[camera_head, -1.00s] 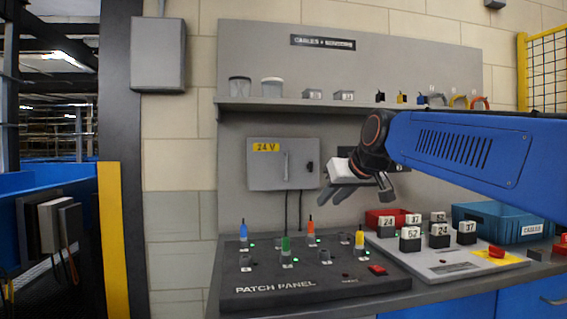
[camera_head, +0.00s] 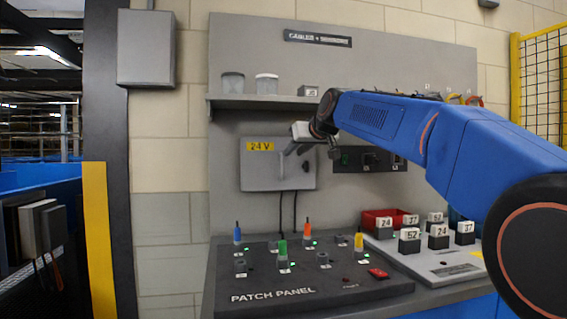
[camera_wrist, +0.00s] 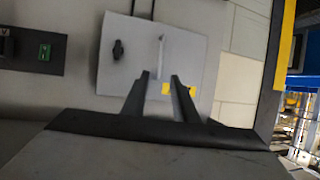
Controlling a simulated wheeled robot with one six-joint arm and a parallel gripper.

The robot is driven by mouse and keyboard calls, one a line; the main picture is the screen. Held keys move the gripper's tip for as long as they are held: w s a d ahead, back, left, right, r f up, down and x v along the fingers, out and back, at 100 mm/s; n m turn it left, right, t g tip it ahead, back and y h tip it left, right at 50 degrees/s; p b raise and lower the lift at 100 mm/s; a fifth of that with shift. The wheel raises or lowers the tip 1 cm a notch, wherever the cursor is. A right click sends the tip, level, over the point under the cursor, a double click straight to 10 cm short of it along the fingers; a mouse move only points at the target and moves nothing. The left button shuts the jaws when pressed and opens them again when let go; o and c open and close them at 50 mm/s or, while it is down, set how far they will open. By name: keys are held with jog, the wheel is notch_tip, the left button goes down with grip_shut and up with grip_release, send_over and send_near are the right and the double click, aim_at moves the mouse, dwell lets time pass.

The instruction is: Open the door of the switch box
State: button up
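The grey switch box (camera_head: 261,175) with a yellow 24 V label hangs on the back panel, its door shut. A slim vertical handle (camera_head: 282,166) and a dark knob (camera_head: 306,168) sit on the door. The wrist view shows the switch box (camera_wrist: 138,65) upside down, with the handle (camera_wrist: 161,48) and the knob (camera_wrist: 118,49). My gripper (camera_head: 312,151) is in front of the box's upper right part, its fingers spread and empty. In the wrist view my gripper (camera_wrist: 160,76) points at the door, the handle lined up between its fingertips but beyond them.
A shelf (camera_head: 240,101) with cups runs above the box. A dark switch strip (camera_head: 372,160) is to its right. The patch panel (camera_head: 310,284) with coloured plugs lies below, beside a board of numbered blocks (camera_head: 437,259). Two cables hang under the box.

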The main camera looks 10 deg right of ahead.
send_near(284, 161)
jog(key=w+a+f, duration=0.1)
jog(key=w, duration=0.1)
jog(key=w+a+f, duration=0.2)
jog(key=shift+f, duration=0.2)
grip_shut()
dwell(1.4)
